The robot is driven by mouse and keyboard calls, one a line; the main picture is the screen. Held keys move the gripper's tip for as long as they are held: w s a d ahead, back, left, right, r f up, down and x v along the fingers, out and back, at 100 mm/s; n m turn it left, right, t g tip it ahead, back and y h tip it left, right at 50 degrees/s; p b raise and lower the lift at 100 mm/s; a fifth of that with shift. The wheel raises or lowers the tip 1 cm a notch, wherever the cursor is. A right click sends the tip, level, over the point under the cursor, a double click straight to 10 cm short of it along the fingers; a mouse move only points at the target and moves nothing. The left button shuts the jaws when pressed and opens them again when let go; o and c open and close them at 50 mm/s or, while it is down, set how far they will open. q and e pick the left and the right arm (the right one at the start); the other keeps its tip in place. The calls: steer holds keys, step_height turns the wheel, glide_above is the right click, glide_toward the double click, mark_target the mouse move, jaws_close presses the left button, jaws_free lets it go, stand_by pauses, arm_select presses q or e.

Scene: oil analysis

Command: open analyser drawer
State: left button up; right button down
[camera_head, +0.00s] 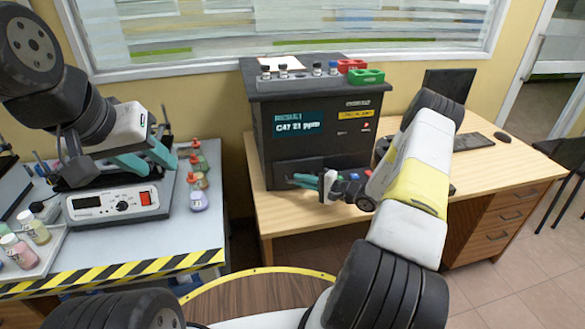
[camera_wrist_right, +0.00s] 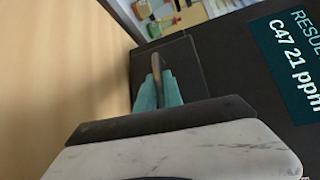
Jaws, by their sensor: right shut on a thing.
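The black analyser (camera_head: 320,118) stands on the wooden desk, its screen reading "C47 21 ppm". Its drawer (camera_head: 283,168) is low on the front, and I see no clear gap around it. My right gripper (camera_head: 296,180) reaches the drawer front from the right. In the right wrist view its teal fingers (camera_wrist_right: 158,90) are closed around the thin upright drawer handle (camera_wrist_right: 156,64), in front of the dark drawer panel (camera_wrist_right: 180,62). My left gripper (camera_head: 163,166) is open and empty above the left bench, its teal fingers apart.
Small vials, a red rack (camera_head: 351,66) and a green rack (camera_head: 366,76) sit on the analyser. A hotplate (camera_head: 118,204) and several bottles stand on the left bench (camera_head: 160,248). A monitor and keyboard (camera_head: 472,142) are on the desk at right.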

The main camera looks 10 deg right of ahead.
stand_by(0.8)
steer(key=s, duration=1.4)
steer(key=shift+s+d, duration=0.2)
steer(key=shift+d, duration=0.05)
steer(key=c, duration=1.5)
jaws_free()
steer(key=v, duration=0.7)
steer(key=shift+s+d, duration=0.3)
